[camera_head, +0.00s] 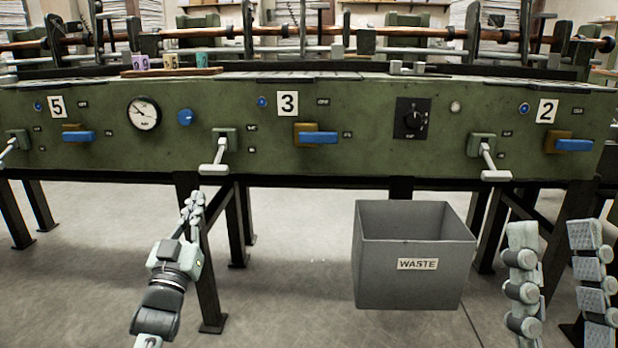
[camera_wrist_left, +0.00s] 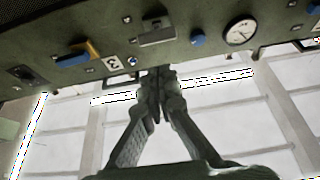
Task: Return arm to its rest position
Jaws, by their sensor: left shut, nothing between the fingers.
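My left gripper (camera_head: 193,205) is shut and empty. It is in front of the green machine (camera_head: 350,150), below its panel and a little below and left of a white-handled lever (camera_head: 216,155). In the left wrist view the fingertips of my left gripper (camera_wrist_left: 157,78) meet, with the green panel beyond them. My right gripper (camera_head: 553,238) shows at the lower right. Its two fingers point up and stand well apart, with nothing seen between them.
A grey waste bin (camera_head: 410,275) stands between my grippers. Another lever (camera_head: 490,155) and blue handles (camera_head: 318,137) stick out of the panel. Dark legs (camera_head: 208,260) support the machine. Small numbered blocks (camera_head: 171,61) sit on top. Floor at the lower middle is clear.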

